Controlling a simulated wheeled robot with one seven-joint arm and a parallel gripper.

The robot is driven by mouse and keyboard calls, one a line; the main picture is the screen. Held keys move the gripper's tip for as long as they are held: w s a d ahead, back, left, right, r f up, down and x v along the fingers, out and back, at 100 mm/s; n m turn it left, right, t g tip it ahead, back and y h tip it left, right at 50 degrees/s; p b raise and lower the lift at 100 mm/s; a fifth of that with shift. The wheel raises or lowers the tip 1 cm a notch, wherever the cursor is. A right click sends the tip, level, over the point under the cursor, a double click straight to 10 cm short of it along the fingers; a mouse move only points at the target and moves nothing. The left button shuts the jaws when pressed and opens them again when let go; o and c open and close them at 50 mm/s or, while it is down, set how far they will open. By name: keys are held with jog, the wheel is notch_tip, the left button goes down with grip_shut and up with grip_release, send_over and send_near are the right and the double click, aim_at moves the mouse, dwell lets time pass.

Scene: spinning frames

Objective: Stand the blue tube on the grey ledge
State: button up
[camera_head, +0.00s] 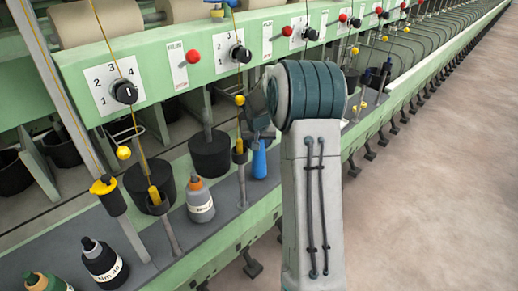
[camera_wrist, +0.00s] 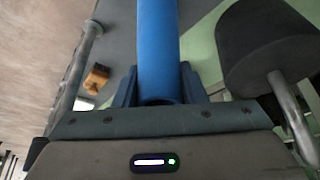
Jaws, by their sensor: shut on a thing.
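The blue tube (camera_head: 259,161) is upright below my gripper (camera_head: 259,136), near the middle of the head view. In the wrist view the tube (camera_wrist: 158,50) runs up from between the two dark blue fingers of my gripper (camera_wrist: 158,88), which are shut on it. The grey ledge (camera_head: 224,207) runs along the front of the green machine, under the tube. I cannot tell whether the tube's lower end touches the ledge or hangs just above it. My arm hides the ledge to the right.
An orange-capped bottle (camera_head: 200,201) and a black bottle (camera_head: 102,262) stand on the ledge to the left. A thin metal post (camera_head: 241,187) is close left of the tube. A black cylinder (camera_head: 209,156) is behind it. The floor (camera_head: 430,190) at right is clear.

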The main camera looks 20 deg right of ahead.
jog(key=shift+f, duration=1.3)
jog(key=shift+f, duration=0.2)
jog(key=o, duration=0.9)
jog(key=shift+o, duration=0.2)
jog(key=shift+r, duration=0.15)
jog(key=shift+r, duration=0.25)
jog(key=v, duration=1.1)
jog(key=shift+s+r, duration=0.2)
jog(key=shift+r, duration=0.1)
jog(key=shift+a, duration=0.1)
